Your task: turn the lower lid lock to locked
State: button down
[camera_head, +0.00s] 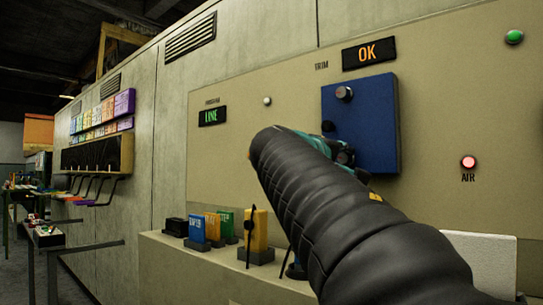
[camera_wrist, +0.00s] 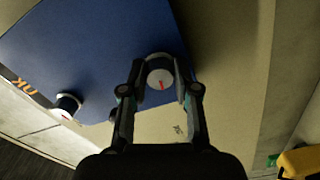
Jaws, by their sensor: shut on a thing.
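The blue lid (camera_head: 372,125) is on the beige wall panel, below an orange OK display. The lower lid lock (camera_wrist: 161,76) is a similar white-faced knob with a short red mark. My gripper (camera_wrist: 160,95) is shut on the lower lock, one finger on each side of it. In the head view my arm hides the lower lock and most of my gripper.
The OK display (camera_head: 369,53) and a green LINE display (camera_head: 212,116) are on the wall. A red-lit AIR button (camera_head: 468,162) is at right. A ledge below holds several coloured blocks, including a yellow one (camera_head: 257,229). A white block (camera_head: 484,258) stands at lower right.

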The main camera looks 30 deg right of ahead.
jog(key=shift+r+n+p, duration=0.1)
jog(key=shift+n+p, duration=0.2)
jog(key=shift+n, duration=0.7)
jog(key=c, duration=0.8)
grip_release()
jog(key=shift+c, duration=0.2)
jog(key=shift+a, duration=0.1)
jog(key=v, duration=1.2)
